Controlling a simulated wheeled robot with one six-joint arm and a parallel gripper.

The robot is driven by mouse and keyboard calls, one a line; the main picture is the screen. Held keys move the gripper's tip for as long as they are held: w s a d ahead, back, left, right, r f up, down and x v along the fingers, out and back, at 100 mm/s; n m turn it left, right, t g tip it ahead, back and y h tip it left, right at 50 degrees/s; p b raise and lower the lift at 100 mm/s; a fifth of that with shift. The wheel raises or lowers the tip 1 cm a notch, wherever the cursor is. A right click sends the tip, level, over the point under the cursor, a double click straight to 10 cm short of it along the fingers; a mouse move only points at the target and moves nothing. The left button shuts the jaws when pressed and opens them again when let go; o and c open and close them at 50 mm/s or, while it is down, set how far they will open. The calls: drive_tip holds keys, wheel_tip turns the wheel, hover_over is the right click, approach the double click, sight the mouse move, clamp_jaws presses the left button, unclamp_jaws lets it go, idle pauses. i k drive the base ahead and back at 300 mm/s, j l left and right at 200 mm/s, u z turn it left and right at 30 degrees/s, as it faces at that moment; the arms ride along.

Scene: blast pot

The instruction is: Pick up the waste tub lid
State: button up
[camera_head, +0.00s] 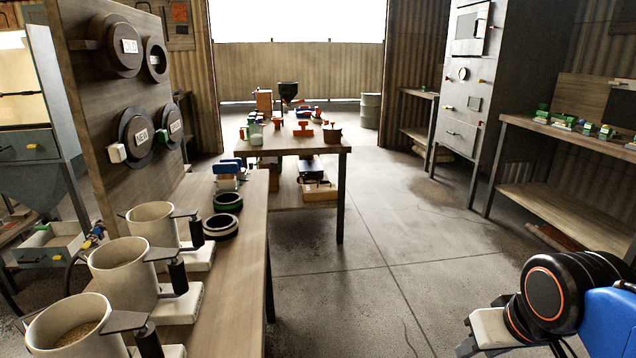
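No lid can be surely told as the waste tub lid. Round dark discs with white labels hang on the upright wooden panel at left, among them an upper disc (116,46) and a lower disc (136,138); the labels are too small to read surely. Two dark rings or lids lie on the near bench, one with a green band (228,202) and one with a pale band (221,227). Part of my arm, blue and black with an orange ring, shows at the lower right, far from these. My gripper (490,328) seems partly visible beside it; its fingers are unclear.
Three cream pots (124,272) with dark handles line the near bench (232,300); the nearest holds grainy material. A cluttered table (290,146) stands mid-room. A grey cabinet (463,75) and a side bench (570,134) stand at right. The floor (390,225) between is clear.

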sight(331, 127)
drive_tip(key=i, duration=1.7)
